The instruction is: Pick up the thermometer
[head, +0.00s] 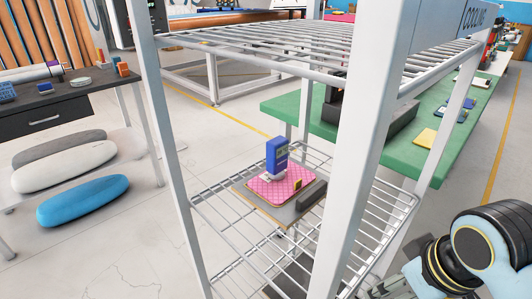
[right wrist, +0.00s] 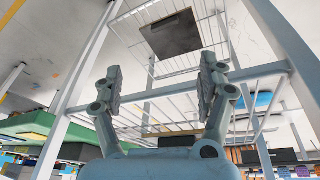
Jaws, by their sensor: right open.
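A blue upright device with a small display, which looks like the thermometer (head: 277,154), stands on a pink patterned pad (head: 266,192). The pad lies on a grey-brown board (head: 285,213) on the lower wire shelf of a white rack. My right gripper (right wrist: 161,76) is open and empty in the right wrist view, facing the wire rack. I cannot make out the thermometer in that view. In the head view my right arm is at the lower right, outside the rack, apart from the thermometer. My left gripper is not in view.
White rack posts (head: 347,150) and an upper wire shelf (head: 290,42) frame the lower shelf (head: 235,235). A green table (head: 385,143) stands behind.

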